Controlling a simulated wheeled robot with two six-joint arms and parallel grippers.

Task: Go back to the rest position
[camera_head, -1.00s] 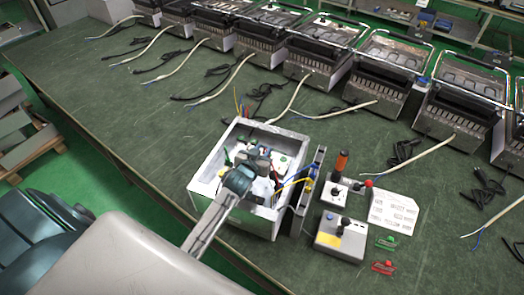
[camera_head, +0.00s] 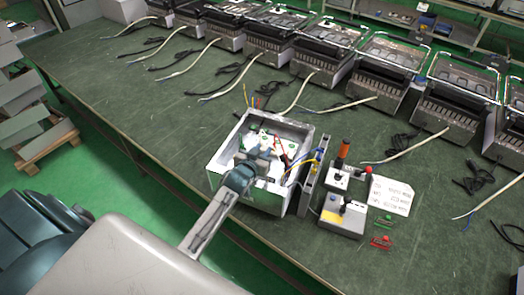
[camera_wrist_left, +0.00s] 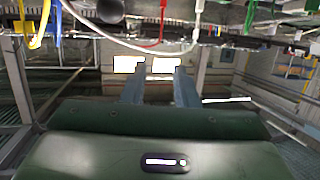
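My left gripper (camera_head: 261,156) is over the near wall of an open white box (camera_head: 223,158) on the green bench in the head view. In the left wrist view the two fingers of the left gripper (camera_wrist_left: 160,88) stand apart with nothing between them, so it is open and empty. Coloured wires hang across the top of that view, including a red wire (camera_wrist_left: 162,22) and a white wire (camera_wrist_left: 197,20). The gripper and arm hide part of the box's near wall and inside. My right gripper is in neither view.
Right of the box are an upright metal strip (camera_head: 317,172), a grey control box (camera_head: 343,216), an orange-handled tool (camera_head: 343,150) and a white label plate (camera_head: 391,195). Heater units (camera_head: 386,68) with loose cables line the back. The left part of the green bench (camera_head: 130,95) is clear.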

